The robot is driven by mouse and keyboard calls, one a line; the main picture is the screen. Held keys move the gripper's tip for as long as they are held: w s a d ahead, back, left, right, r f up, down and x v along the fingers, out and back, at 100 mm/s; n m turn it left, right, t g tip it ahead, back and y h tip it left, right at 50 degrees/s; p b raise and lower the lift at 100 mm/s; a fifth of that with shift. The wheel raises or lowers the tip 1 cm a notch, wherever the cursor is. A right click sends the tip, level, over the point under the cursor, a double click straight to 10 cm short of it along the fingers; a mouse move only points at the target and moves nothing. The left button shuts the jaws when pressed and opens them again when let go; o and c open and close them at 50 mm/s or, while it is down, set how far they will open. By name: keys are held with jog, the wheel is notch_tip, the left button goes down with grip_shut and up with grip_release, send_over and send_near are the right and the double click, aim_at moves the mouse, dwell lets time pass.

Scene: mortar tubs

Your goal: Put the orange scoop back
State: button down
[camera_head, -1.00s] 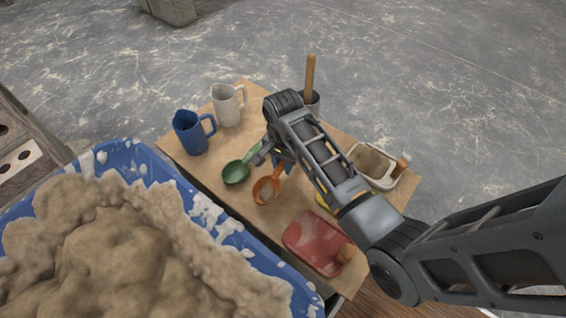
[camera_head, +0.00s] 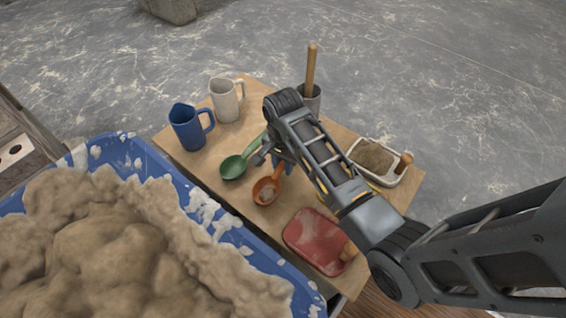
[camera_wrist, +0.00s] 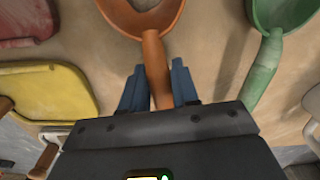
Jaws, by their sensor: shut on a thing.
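The orange scoop (camera_head: 267,191) is over the wooden board beside the green scoop (camera_head: 233,167). In the wrist view its bowl (camera_wrist: 143,14) is at the top and its handle runs down between the blue fingers of my gripper (camera_wrist: 160,88). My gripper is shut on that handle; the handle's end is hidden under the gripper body. In the head view my gripper (camera_head: 279,163) is largely hidden by my arm. I cannot tell whether the scoop touches the board.
A blue jug (camera_head: 187,128) and a white jug (camera_head: 225,100) stand at the board's left. A red tray (camera_head: 313,238), a yellow tray (camera_wrist: 45,90) and a pale tray (camera_head: 376,160) lie right. A blue tub (camera_head: 262,262) of mortar borders the board. A grey pot (camera_head: 311,100) holds a wooden handle.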

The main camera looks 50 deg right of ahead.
jog(key=shift+f, duration=0.4)
jog(key=c, duration=0.8)
grip_release()
jog(key=shift+r+p, duration=1.35)
jog(key=shift+r, duration=2.6)
